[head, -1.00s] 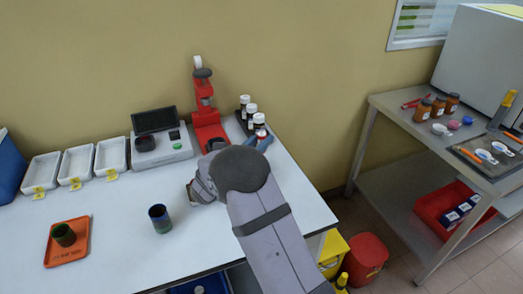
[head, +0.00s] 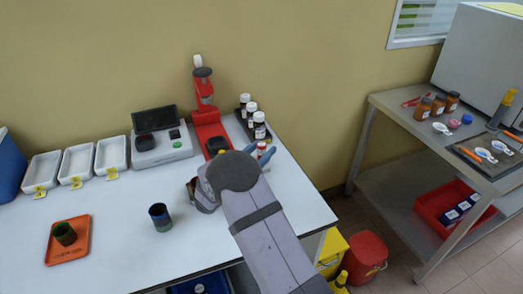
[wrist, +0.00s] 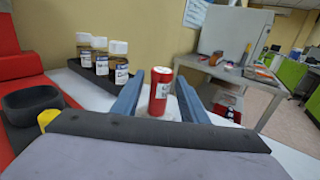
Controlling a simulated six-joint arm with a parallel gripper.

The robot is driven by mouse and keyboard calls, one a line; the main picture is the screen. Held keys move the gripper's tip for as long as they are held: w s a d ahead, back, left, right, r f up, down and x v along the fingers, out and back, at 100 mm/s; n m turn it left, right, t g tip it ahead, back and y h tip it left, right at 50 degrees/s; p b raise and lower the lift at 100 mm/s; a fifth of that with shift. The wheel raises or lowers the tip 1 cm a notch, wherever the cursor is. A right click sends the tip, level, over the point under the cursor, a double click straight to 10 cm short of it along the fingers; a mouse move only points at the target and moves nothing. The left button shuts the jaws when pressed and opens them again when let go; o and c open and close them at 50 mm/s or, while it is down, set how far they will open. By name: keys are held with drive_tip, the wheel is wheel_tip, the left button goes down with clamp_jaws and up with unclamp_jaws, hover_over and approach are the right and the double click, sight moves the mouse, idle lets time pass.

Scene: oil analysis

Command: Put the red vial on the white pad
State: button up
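The red vial (wrist: 160,92), with a white label band, stands upright between the two blue fingers of my gripper (wrist: 158,98) in the wrist view. Gaps show on both sides of it, so the gripper is open around it and not gripping. In the head view the vial (head: 262,150) shows as a small red and white top beside the blue finger of my gripper (head: 270,160), partly hidden by my wrist. A pale surface lies around the vial's base; I cannot tell the white pad from the white tabletop.
Several white-capped brown bottles (head: 259,126) stand in a dark rack just behind the vial. A red stand (head: 208,118) and a grey instrument (head: 161,149) are left of it. A dark cup (head: 160,218) and an orange tray (head: 79,249) are at the front left. The table's right edge is close.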

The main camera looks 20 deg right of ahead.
drive_tip(key=shift+r, duration=0.1)
drive_tip(key=shift+r, duration=0.2)
drive_tip(key=b+v, duration=0.2)
drive_tip(key=v, duration=1)
drive_tip(key=shift+f, duration=0.1)
